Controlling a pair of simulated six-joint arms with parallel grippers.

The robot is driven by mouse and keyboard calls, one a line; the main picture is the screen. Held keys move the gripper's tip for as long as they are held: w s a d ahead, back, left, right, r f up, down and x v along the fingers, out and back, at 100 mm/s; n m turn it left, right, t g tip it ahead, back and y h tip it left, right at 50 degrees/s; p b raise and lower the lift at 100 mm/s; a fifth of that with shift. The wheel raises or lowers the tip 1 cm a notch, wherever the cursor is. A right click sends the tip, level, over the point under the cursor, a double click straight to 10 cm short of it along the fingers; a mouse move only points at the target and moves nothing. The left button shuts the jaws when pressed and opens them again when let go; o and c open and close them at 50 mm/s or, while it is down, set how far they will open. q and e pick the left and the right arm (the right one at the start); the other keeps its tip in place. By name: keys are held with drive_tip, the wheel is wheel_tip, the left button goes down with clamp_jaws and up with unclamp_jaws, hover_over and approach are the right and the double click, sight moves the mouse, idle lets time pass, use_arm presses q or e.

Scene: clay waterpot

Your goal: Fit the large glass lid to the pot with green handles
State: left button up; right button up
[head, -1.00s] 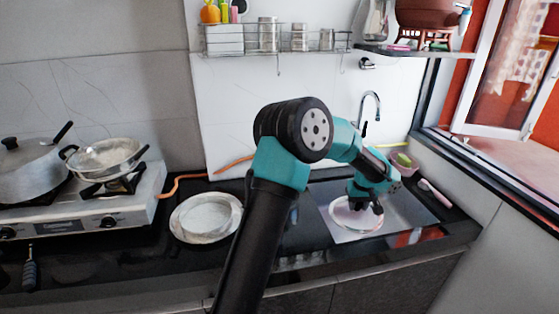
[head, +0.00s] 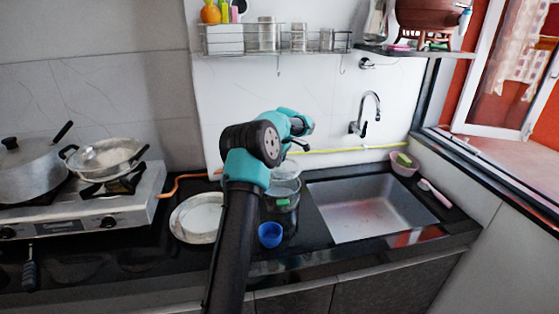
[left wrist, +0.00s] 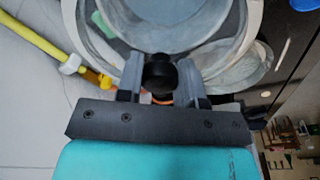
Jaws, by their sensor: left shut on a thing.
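The pot with green handles (head: 281,205) stands on the dark counter between the plate and the sink, partly hidden by my left arm. A green handle also shows in the left wrist view (left wrist: 104,24). The large glass lid (head: 287,169) is above the pot in the head view; its clear disc fills the top of the left wrist view (left wrist: 165,12). My left gripper (left wrist: 160,78) is shut on the lid's black knob. The fingertips are hard to see in the head view. I cannot tell whether the lid touches the pot's rim. My right gripper is not in view.
A blue cup (head: 269,235) stands in front of the pot. A plate (head: 196,216) lies to the left. The empty sink (head: 370,208) with its tap (head: 366,112) is to the right. A stove (head: 120,205) with pots is at the far left. A yellow hose (head: 345,149) runs behind.

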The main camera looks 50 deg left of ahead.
sight(280, 174)
use_arm(q)
drive_tip(key=shift+f, duration=0.1)
idle(0.3)
drive_tip(key=shift+f, duration=3.4)
drive_tip(key=shift+d+f, duration=0.1)
drive_tip(key=shift+f, duration=0.1)
drive_tip(key=o, duration=1.2)
drive_tip(key=shift+c, duration=0.2)
wheel_tip(280, 174, up, 17)
drive_tip(key=d, duration=0.2)
drive_tip(key=shift+w+d+r, duration=0.15)
drive_tip(key=shift+w+d, duration=0.05)
drive_tip(key=shift+w, duration=0.15)
